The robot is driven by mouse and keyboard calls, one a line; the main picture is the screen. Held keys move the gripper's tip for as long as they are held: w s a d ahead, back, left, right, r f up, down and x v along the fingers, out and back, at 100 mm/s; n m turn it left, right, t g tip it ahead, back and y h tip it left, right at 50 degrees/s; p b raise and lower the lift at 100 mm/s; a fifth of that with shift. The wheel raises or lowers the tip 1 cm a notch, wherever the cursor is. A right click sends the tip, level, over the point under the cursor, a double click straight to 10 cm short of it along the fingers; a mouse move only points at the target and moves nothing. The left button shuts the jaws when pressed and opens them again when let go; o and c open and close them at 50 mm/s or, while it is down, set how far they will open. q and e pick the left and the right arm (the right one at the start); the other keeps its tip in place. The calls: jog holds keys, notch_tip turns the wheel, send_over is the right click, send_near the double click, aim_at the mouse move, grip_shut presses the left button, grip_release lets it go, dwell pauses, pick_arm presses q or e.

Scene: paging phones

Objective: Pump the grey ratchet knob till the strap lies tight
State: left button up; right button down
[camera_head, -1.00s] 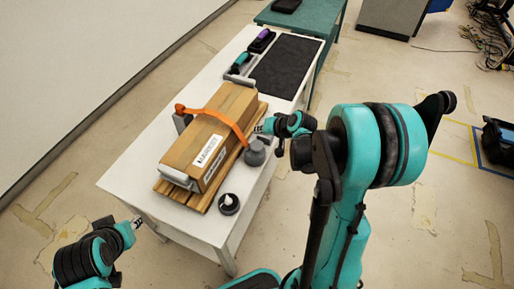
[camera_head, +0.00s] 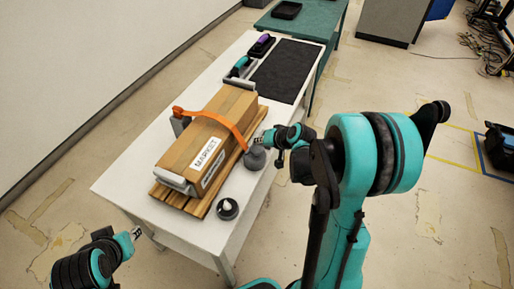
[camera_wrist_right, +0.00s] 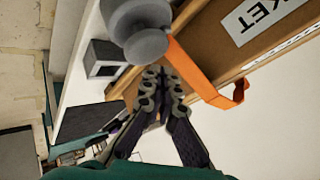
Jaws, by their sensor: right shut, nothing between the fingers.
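The grey ratchet knob (camera_head: 255,158) stands at the right side of a wooden box (camera_head: 208,140). The orange strap (camera_head: 222,120) runs over the box and bows out loosely at its far left side; in the right wrist view the strap (camera_wrist_right: 196,74) also stands off the box in a bent loop. My right gripper (camera_head: 261,139) is shut and empty just behind the knob. In the right wrist view its fingertips (camera_wrist_right: 160,78) lie just below the knob (camera_wrist_right: 140,28); I cannot tell whether they touch. My left gripper (camera_head: 135,233) hangs off the table's front left edge, too small to judge.
The box lies on a slatted wooden pallet (camera_head: 196,206) on the white table (camera_head: 130,180). A small round black item with a white tip (camera_head: 228,208) sits at the front right. A dark mat (camera_head: 286,70) and tools (camera_head: 240,66) lie toward the back.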

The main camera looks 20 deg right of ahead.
aim_at(258, 149)
jog(key=shift+f, duration=0.1)
dwell(0.7)
jog(key=shift+f+b, duration=0.35)
jog(key=shift+b, duration=0.15)
jog(key=shift+f+b, duration=1)
jog(key=shift+f, duration=0.05)
dwell(0.9)
jog(key=shift+r, duration=0.15)
jog(key=shift+r+p, duration=1.2)
jog(key=shift+r, duration=0.15)
jog(key=shift+r+p, duration=1.95)
jog(key=shift+r, duration=0.55)
